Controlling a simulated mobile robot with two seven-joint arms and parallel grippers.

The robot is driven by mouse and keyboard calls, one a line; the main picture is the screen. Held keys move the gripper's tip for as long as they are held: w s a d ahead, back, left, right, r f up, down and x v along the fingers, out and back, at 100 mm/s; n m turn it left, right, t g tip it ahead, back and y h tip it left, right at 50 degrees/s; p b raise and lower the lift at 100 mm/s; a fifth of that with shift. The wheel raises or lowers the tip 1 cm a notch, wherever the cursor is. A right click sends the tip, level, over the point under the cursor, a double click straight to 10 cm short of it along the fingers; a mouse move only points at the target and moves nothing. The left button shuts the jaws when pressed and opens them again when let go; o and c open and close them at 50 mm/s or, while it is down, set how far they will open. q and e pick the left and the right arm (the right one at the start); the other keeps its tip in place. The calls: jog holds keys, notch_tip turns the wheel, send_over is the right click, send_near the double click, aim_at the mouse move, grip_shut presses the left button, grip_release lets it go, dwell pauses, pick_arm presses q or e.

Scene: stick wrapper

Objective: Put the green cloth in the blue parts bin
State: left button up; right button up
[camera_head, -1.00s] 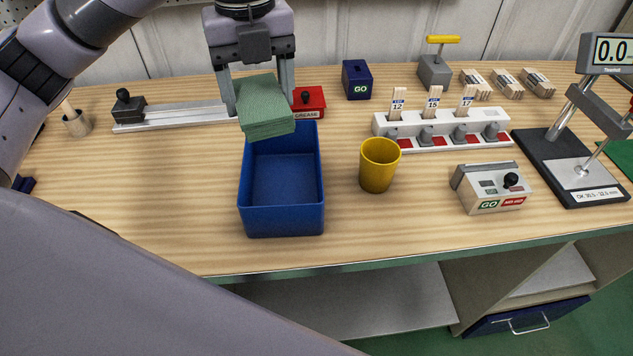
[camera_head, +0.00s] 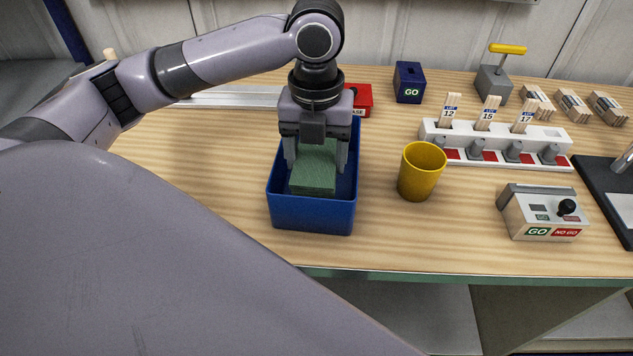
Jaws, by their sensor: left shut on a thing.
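The green cloth (camera_head: 314,172) is a folded stack between the fingers of my left gripper (camera_head: 316,160). My left gripper points down and is shut on the cloth, with its fingers inside the outline of the blue parts bin (camera_head: 311,215). The bin is an open rectangular box on the wooden bench. The cloth appears within the bin's opening; whether it touches the bin's floor is hidden. My right gripper is not in view.
A yellow cup (camera_head: 421,172) stands just right of the bin. A red box (camera_head: 358,98) is behind the bin. A white rack (camera_head: 497,146) with tagged sticks and a GO/NO GO box (camera_head: 543,212) stand farther right. The bench's front edge (camera_head: 450,276) is clear.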

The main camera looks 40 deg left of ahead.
aim_at(316, 157)
pick_arm(q)
jog(key=shift+f, duration=3)
jog(key=shift+f, duration=0.15)
jog(key=o, duration=1)
notch_tip(316, 157, up, 12)
jog(key=shift+r, duration=0.2)
